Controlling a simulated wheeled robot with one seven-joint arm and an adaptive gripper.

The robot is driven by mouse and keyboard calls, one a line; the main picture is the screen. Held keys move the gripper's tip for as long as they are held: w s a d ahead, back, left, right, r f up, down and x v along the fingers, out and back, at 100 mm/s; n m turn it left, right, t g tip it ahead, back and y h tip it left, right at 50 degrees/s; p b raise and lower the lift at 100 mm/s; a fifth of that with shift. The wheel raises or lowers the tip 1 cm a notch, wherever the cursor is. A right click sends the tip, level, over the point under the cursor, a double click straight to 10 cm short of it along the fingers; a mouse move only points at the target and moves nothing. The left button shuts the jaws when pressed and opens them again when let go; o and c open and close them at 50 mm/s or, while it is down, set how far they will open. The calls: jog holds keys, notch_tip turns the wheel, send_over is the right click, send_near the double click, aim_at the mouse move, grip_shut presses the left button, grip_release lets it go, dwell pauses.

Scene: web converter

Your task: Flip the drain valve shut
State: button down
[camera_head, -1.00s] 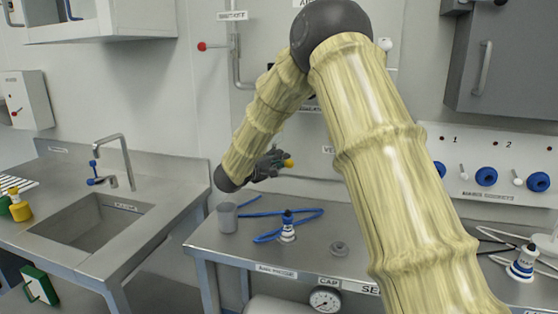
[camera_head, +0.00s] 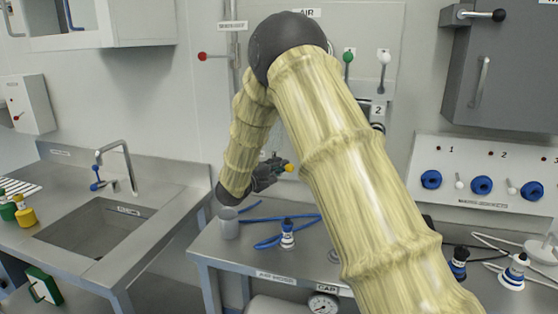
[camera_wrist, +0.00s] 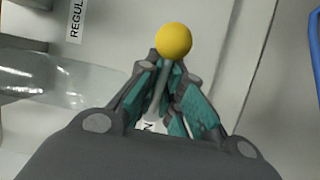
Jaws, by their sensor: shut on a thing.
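A lever with a yellow ball knob (camera_head: 290,168) stands out at the wall panel behind the steel bench. In the wrist view the yellow ball (camera_wrist: 173,40) sits just past my fingertips, and its thin grey rod (camera_wrist: 162,88) runs between the teal finger pads. My gripper (camera_head: 272,172) is shut on this rod; it also shows in the wrist view (camera_wrist: 165,85). The lever's pivot and valve body are hidden by my gripper. A label behind the fingers shows only part of a letter, so I cannot read the valve's name.
A grey cup (camera_head: 228,222), a blue hose (camera_head: 268,241) and a blue-and-white fitting (camera_head: 287,234) are on the bench below my gripper. A clear tube (camera_wrist: 50,82) lies left of the fingers in the wrist view.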

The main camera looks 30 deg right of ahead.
jog(key=shift+n+p, duration=0.3)
jog(key=c, duration=1.8)
grip_release()
jog(key=v, duration=1.2)
